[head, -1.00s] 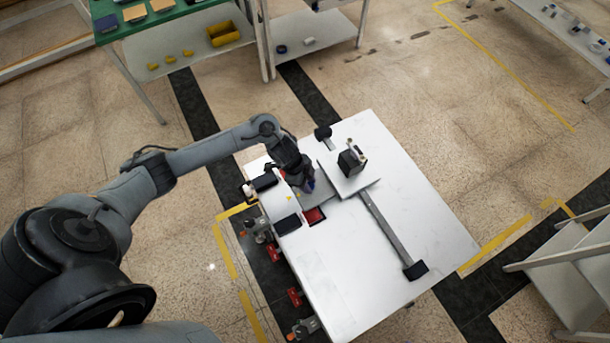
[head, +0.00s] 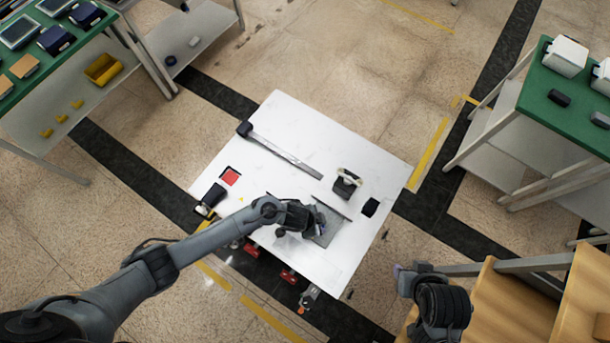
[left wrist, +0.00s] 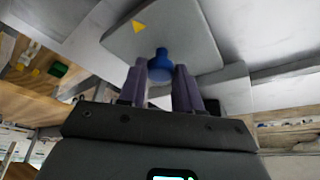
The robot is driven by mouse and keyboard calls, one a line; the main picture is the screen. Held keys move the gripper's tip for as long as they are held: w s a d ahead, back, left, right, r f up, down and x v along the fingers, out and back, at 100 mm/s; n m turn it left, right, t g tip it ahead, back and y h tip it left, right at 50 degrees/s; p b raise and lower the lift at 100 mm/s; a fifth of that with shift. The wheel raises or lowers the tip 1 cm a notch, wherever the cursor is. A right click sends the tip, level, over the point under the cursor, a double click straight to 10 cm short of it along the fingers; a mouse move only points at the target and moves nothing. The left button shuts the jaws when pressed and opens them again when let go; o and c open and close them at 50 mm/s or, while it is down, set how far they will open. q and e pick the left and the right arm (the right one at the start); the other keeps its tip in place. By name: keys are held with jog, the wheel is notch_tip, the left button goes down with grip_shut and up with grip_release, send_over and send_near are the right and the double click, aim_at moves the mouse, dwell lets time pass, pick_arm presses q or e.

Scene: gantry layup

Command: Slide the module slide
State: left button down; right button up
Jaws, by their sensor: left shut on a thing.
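My left gripper (head: 316,212) is over the module slide, whose grey plate (head: 329,233) lies near the right end of the rail (head: 285,153) on the white table. In the left wrist view, my left gripper (left wrist: 160,72) is shut on the slide's blue knob (left wrist: 160,58). The knob stands on a grey plate with a yellow triangle (left wrist: 139,26).
A red square (head: 230,176) and a black box (head: 212,196) are at the white table's left side. Red clamps (head: 288,275) line its near edge. Green-topped benches stand at upper left and right.

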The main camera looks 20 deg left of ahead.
pick_arm(q)
jog(key=shift+s+d+r, duration=0.1)
jog(key=shift+d, duration=0.4)
jog(key=shift+s, duration=0.1)
jog(key=c, duration=1.1)
grip_release()
jog(key=o, duration=0.3)
jog(key=shift+d, duration=0.15)
jog(key=shift+p+v, duration=1.4)
jog(key=shift+v, duration=3.95)
